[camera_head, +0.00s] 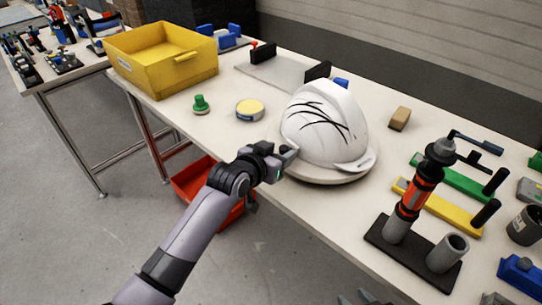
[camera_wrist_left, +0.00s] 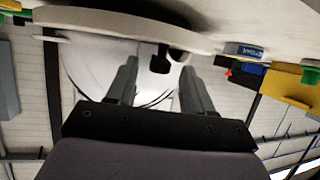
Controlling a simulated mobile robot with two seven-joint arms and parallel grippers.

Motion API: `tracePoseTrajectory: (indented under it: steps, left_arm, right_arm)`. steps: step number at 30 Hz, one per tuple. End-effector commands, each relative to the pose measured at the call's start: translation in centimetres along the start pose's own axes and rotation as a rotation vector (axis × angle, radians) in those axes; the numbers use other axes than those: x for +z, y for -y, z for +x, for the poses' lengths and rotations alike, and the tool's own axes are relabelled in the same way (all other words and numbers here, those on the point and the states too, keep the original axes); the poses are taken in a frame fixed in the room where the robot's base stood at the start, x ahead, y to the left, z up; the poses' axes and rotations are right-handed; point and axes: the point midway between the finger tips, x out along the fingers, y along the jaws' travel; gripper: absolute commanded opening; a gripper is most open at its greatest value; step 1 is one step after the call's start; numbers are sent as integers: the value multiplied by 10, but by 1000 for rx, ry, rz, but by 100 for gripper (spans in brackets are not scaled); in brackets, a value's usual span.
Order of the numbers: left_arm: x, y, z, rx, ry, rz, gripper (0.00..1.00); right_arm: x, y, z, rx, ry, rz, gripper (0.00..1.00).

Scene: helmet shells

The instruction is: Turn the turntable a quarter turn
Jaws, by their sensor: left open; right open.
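The turntable (camera_head: 318,179) is a pale round disc on the table, and a white helmet shell (camera_head: 315,118) with black curved lines sits on it. My left gripper (camera_head: 287,156) is open at the disc's left edge, close to the helmet. The left wrist view appears upside down, with the turntable rim (camera_wrist_left: 125,22) across the top and the helmet (camera_wrist_left: 95,75) behind the fingers. A small black peg-like part (camera_wrist_left: 160,60) shows between my open left fingers (camera_wrist_left: 158,68); I cannot tell whether they touch it. My right gripper (camera_head: 362,297) barely shows at the bottom edge, mostly cut off.
A yellow bin (camera_head: 150,72), a green knob (camera_head: 200,104) and a yellow-topped tin (camera_head: 250,107) are left of the turntable. A black stand (camera_head: 385,245) with an orange-black tool (camera_head: 415,195) stands to the right, near green and yellow bars. A red bin (camera_head: 190,180) is below the table.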

Motion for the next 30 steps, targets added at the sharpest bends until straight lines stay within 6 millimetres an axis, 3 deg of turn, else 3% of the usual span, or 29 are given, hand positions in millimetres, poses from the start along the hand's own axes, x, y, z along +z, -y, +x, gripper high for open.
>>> tracePoseTrajectory:
  steps: [16, 30]
  left_arm:
    - [0, 0, -57, -1, 0, 0, 52]
    - [0, 0, -66, -1, 2, 1, 52]
  right_arm:
    - [-6, 0, -4, 0, 0, 0, 43]
    - [-6, 0, -4, 0, 0, 0, 43]
